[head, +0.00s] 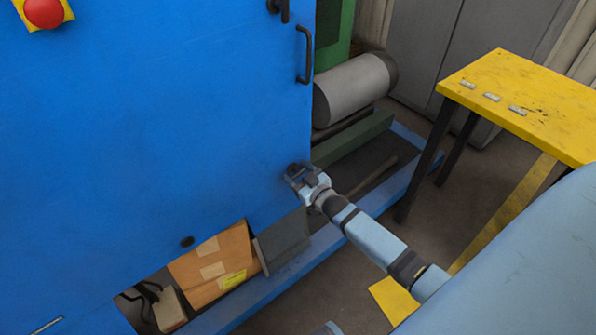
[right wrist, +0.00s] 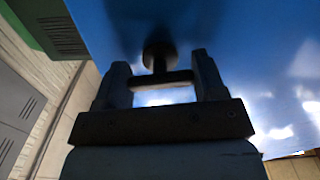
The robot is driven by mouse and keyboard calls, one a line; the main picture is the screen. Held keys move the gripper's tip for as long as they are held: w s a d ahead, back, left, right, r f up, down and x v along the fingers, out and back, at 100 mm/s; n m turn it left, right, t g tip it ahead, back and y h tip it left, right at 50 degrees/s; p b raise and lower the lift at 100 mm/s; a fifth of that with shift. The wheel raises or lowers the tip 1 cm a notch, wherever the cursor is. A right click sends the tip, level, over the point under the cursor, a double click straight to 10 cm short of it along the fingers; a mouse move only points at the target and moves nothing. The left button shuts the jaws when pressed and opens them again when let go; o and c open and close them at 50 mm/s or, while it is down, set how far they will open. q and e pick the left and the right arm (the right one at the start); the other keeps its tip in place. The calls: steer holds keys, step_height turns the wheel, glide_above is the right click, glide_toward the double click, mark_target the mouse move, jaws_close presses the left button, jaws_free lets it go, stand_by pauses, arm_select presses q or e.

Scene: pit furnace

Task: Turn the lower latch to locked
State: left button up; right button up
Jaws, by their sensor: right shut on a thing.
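The lower latch is a dark fitting near the lower right edge of the blue door (head: 150,110). In the head view my right gripper (head: 298,175) is at it and hides most of it. In the right wrist view the latch (right wrist: 158,55) shows as a round dark hub on the blue face, with a bar between the fingers. My right gripper (right wrist: 162,80) is shut on this latch. The exact angle of its lever is hard to tell. My left gripper is not in view.
An upper latch (head: 284,12) and a black pull handle (head: 305,55) are higher on the door. A red button (head: 43,12) is at top left. A yellow table (head: 530,95) stands at right. A cardboard box (head: 212,262) and a grey cylinder (head: 350,90) are near the door.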

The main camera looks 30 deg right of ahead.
steer(key=n+p, duration=0.1)
steer(key=n, duration=0.1)
steer(key=shift+r+n, duration=0.1)
steer(key=shift+n, duration=0.3)
steer(key=n+p, duration=0.1)
steer(key=n, duration=0.2)
steer(key=shift+n, duration=0.3)
steer(key=n, duration=0.2)
steer(key=shift+n, duration=0.4)
steer(key=n, duration=0.3)
steer(key=shift+n+b, duration=0.35)
steer(key=shift+n, duration=0.55)
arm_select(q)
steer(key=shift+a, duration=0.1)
arm_select(e)
steer(key=shift+n, duration=0.8)
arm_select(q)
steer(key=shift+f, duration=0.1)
arm_select(e)
steer(key=shift+n, duration=0.3)
